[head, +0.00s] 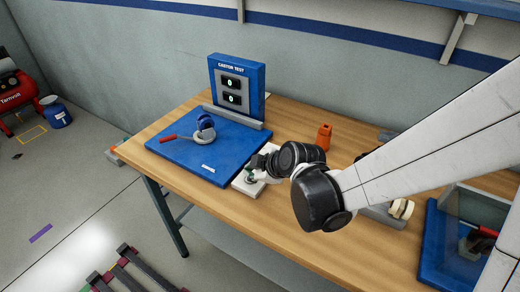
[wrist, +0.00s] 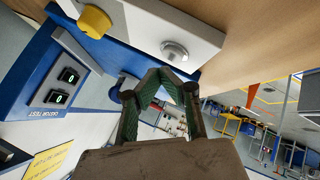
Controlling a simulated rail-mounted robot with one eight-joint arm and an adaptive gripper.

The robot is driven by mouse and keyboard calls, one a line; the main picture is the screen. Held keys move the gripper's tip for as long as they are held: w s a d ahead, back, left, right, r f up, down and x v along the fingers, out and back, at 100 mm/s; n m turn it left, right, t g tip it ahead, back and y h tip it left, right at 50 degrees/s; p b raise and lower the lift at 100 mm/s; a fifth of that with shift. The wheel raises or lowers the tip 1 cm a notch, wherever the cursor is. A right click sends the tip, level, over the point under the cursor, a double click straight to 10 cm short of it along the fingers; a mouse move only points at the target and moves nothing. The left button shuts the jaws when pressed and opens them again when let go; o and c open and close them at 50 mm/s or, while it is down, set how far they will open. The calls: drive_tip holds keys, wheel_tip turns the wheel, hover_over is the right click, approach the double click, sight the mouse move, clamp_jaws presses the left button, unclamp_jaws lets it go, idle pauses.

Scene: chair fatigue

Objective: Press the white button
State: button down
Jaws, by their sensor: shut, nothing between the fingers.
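The white button (wrist: 175,50) is a round, pale, silvery-white cap on a white control box (wrist: 205,22), in the wrist view. A yellow knob (wrist: 95,21) sits on the same box to its left. My gripper (wrist: 166,74) is shut and empty, its green-padded fingertips just below the button in the picture. I cannot tell whether they touch it. In the head view the control box (head: 241,187) lies at the table's front edge, right of a blue board, and my gripper (head: 250,176) is over it, hiding the button.
The blue board (head: 190,153) carries a caster wheel (head: 206,124) and a red-handled tool (head: 170,138). The blue "CASTOR TEST" display (head: 240,72) stands behind, reading 0 twice. An orange object (head: 324,137) stands behind my wrist. Bare wooden table (head: 290,225) lies in front.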

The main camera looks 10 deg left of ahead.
drive_tip(key=shift+r, duration=0.1)
drive_tip(key=shift+r+p, duration=1.65)
drive_tip(key=shift+r, duration=0.75)
drive_tip(key=s+d+r+m+t+h+b, duration=0.15)
drive_tip(key=d+r+m, duration=0.25)
drive_tip(key=d, duration=0.4)
drive_tip(key=s+d+r+m+g+h, duration=0.1)
drive_tip(key=s+d+r+m+h, duration=0.2)
drive_tip(key=d, duration=0.6)
drive_tip(key=s+d+r+m+h, duration=0.2)
drive_tip(key=s+d+m, duration=0.9)
drive_tip(key=d, duration=0.4)
drive_tip(key=shift+s+d+r+m+b, duration=0.15)
drive_tip(key=shift+s+d+m+b, duration=0.15)
drive_tip(key=shift+m+b, duration=0.2)
drive_tip(key=shift+t+h, duration=0.25)
drive_tip(key=shift+t, duration=0.1)
